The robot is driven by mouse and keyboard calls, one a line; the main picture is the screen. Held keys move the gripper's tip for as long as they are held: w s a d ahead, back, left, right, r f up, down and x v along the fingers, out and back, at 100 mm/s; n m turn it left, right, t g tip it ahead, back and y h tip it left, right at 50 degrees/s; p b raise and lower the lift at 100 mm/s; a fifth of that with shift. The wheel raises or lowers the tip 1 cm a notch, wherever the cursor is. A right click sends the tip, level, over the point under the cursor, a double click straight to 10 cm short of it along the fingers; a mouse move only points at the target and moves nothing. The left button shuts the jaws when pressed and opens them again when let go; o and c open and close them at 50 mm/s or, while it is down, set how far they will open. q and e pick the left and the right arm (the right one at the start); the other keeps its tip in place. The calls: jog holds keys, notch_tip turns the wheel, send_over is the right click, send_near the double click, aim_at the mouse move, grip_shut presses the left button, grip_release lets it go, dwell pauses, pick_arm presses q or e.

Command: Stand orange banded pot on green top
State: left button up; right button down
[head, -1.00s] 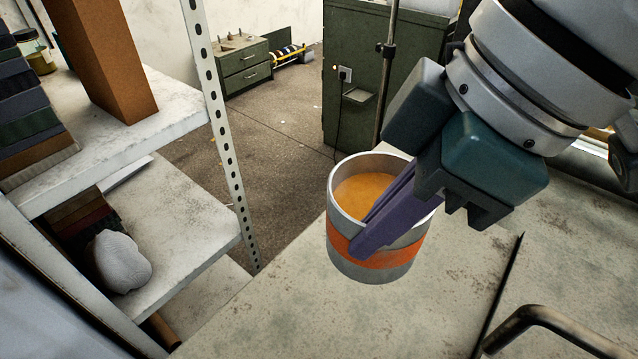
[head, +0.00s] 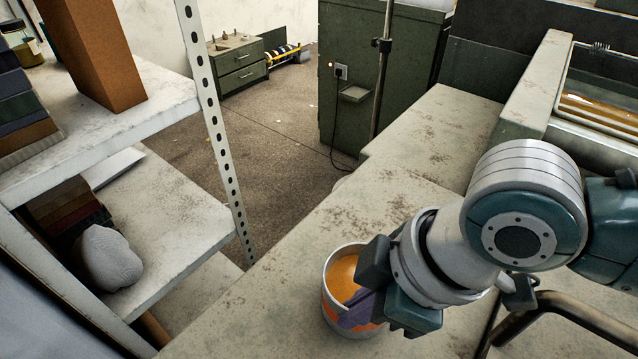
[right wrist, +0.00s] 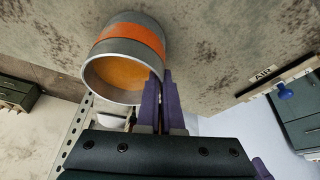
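The orange banded pot (head: 334,314) is a grey cylinder with an orange band and orange contents. It is upright or nearly so at the lower middle of the head view, over the mottled grey worktop. I cannot tell whether its base touches it. In the right wrist view the pot (right wrist: 126,52) is left of the fingers. My right gripper (head: 360,308) has its purple fingers close together at the pot's wall, pinching it near the rim; the fingers (right wrist: 160,95) show in the wrist view. A green cabinet (head: 385,75) and a low green drawer unit (head: 238,65) stand behind. My left gripper is out of view.
The mottled worktop (head: 400,190) is bare behind the pot. A metal shelf (head: 165,215) with a brown block (head: 95,55) and a grey lump (head: 108,258) stands left. A bent dark tube (head: 570,305) is at lower right. A thin pole (head: 383,70) rises before the cabinet.

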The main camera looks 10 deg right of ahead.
jog(key=c, duration=1)
grip_release()
jog(key=shift+f, duration=0.1)
jog(key=shift+c, duration=0.2)
jog(key=shift+r, duration=0.4)
jog(key=s+r+m+t+p, duration=0.1)
jog(key=s+r+m+p, duration=0.3)
jog(key=r, duration=0.7)
jog(key=s+d+f+m+h+b, duration=0.1)
jog(key=s+d+m+h, duration=0.2)
jog(key=s+d+m, duration=0.3)
jog(key=s+d, duration=0.1)
jog(key=d, duration=0.2)
jog(key=shift+s+d+f, duration=0.15)
jog(key=shift+d+f, duration=0.1)
jog(key=shift+f, duration=0.05)
